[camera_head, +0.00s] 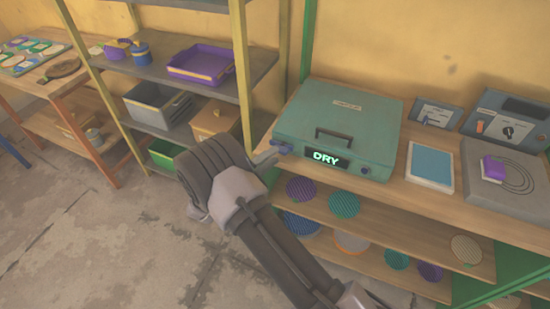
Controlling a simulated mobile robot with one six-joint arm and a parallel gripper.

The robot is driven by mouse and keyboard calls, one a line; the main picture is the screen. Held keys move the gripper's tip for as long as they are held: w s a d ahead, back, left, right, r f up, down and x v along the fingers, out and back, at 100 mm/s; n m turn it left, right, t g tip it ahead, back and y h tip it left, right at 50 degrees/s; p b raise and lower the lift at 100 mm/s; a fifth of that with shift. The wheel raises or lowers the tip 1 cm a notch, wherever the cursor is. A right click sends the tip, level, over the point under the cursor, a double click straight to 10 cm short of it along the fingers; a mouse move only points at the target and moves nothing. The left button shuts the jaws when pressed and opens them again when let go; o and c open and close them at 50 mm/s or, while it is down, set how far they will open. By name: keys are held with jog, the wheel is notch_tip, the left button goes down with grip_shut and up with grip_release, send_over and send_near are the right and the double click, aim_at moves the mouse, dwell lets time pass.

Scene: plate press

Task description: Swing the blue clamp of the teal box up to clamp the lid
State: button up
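The teal box (352,108) stands on the wooden bench with its lid down, as far as I can see. A dark handle (334,134) is on the lid's front, and a black display (327,158) below it reads "DRY" in green. A small blue part, apparently the clamp (284,149), shows low at the box's front left corner; its exact position is hard to make out. My gripper (266,158) is just left of this part, at the bench's left end. Its fingers are small and partly hidden by my wrist, so I cannot tell whether they touch the clamp.
Right of the box lie a blue-topped pad (430,167), a grey slab (505,185) with a purple device (493,168), and control boxes (508,118). Round ribbed discs (344,204) lie on shelves below. A shelf rack with a purple tray (201,64) stands left.

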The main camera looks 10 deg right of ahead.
jog(key=shift+x, duration=1.05)
grip_shut()
jog(key=shift+r, duration=0.2)
jog(key=m+y, duration=0.2)
jog(key=m, duration=0.2)
jog(key=m+t+y, duration=0.1)
jog(key=m+y, duration=0.2)
jog(key=m, duration=0.2)
jog(key=m+y, duration=0.2)
jog(key=m, duration=0.2)
jog(key=shift+s+d+r+t, duration=0.2)
jog(key=shift+d+r+t, duration=0.1)
jog(key=shift+t, duration=0.1)
jog(key=shift+m, duration=0.3)
